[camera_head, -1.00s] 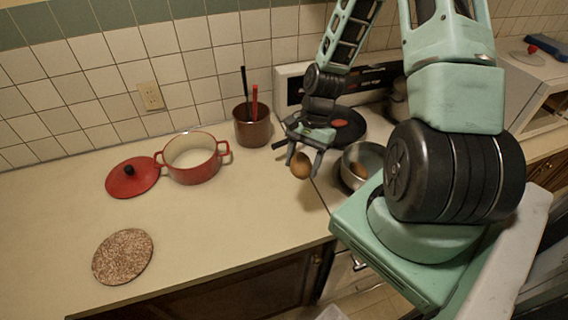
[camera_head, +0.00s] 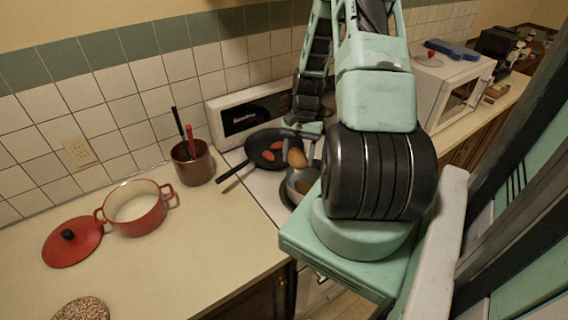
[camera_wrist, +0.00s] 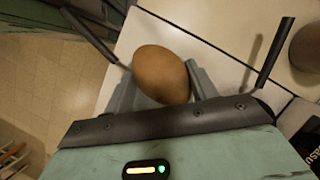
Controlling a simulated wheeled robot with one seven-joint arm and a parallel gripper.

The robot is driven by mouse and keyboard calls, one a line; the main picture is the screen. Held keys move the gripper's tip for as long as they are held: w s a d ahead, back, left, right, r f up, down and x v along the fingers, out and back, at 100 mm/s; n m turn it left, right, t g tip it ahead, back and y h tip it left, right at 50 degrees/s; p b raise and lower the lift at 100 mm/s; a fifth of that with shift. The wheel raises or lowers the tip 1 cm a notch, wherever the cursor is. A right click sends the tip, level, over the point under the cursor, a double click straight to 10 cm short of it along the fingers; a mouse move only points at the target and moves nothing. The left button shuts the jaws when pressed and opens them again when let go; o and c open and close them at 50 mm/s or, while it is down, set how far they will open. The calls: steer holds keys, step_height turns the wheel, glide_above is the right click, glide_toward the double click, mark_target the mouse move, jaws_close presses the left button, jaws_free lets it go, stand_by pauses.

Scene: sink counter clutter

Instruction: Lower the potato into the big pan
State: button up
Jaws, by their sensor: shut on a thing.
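A brown potato (camera_head: 297,158) is held between the fingers of my gripper (camera_head: 298,150). It also shows in the wrist view (camera_wrist: 161,75), with a finger on each side. In the head view it hangs in front of the black frying pan (camera_head: 254,157) and above the near silver pan (camera_head: 291,190). The black pan has red pieces in it. I cannot tell which is the big pan. In the wrist view, two dark handles stick out at the sides; the pan bowls are hidden.
A brown utensil pot (camera_head: 193,168) stands left of the stove. A red pot (camera_head: 136,214) and its red lid (camera_head: 72,241) are on the counter (camera_head: 180,265). A speckled round mat (camera_head: 82,309) lies near the front. The middle counter is clear.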

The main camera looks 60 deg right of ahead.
steer(key=s+d, duration=0.3)
steer(key=d, duration=0.9)
steer(key=shift+d+f+b, duration=0.25)
steer(key=shift+b, duration=0.1)
steer(key=shift+s+a, duration=0.1)
steer(key=shift+a, duration=0.05)
steer(key=shift+a, duration=0.25)
steer(key=shift+f, duration=0.1)
step_height(320, 180, down, 11)
steer(key=b, duration=0.7)
steer(key=shift+r, duration=0.2)
stand_by(1.0)
steer(key=shift+f+b, duration=1.75)
steer(key=shift+f, duration=0.5)
stand_by(1.3)
